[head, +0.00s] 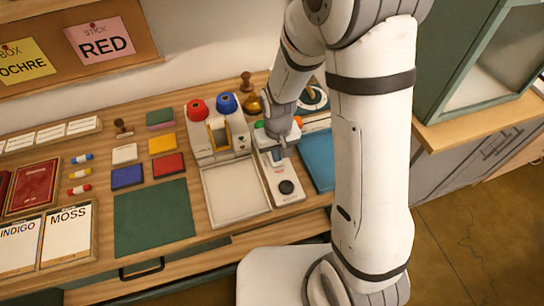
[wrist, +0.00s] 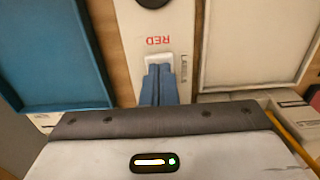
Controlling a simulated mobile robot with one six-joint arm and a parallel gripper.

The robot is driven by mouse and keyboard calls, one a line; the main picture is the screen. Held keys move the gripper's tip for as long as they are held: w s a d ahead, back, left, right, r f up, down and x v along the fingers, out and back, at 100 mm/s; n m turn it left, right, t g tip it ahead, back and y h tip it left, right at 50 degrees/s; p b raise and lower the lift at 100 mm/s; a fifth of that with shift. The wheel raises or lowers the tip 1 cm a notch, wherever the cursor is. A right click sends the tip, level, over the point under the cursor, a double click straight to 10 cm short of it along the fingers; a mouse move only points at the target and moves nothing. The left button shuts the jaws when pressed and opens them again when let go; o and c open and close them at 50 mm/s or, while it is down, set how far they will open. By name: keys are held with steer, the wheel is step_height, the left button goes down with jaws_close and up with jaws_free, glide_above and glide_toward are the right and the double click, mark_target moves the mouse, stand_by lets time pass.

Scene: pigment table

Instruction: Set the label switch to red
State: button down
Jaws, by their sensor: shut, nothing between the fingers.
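The label device is a narrow white panel (head: 281,178) on the table, with a round black button (head: 286,187) near its front end. In the wrist view the panel (wrist: 185,20) carries the word RED (wrist: 165,40), upside down, and LABELS along its side. A small white switch piece (wrist: 158,61) sits just below the word RED. My gripper (wrist: 159,72) has its blue fingers together at the near edge of that piece; I cannot tell whether they touch it. In the head view my gripper (head: 278,160) is over the panel, and the switch is hidden.
An empty cream tray (head: 236,192) lies left of the panel and a blue tray (head: 318,158) right. Green and orange round pieces flank my wrist. A pink note reads STICK RED (head: 100,42).

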steer(key=shift+f+b, duration=0.65)
steer(key=shift+f, duration=0.15)
steer(key=shift+r, duration=0.15)
steer(key=shift+r+p, duration=2.45)
steer(key=shift+r, duration=0.95)
steer(key=shift+w+r, duration=0.1)
steer(key=s+d+r+m+t, duration=0.1)
steer(key=s+d+r, duration=0.4)
steer(key=r, duration=0.5)
steer(key=s+d+r+m+t, duration=0.2)
steer(key=s+d+r, duration=0.4)
steer(key=r, duration=0.4)
steer(key=shift+s+d+r, duration=0.3)
steer(key=shift+s+r, duration=0.05)
steer(key=shift+s, duration=0.5)
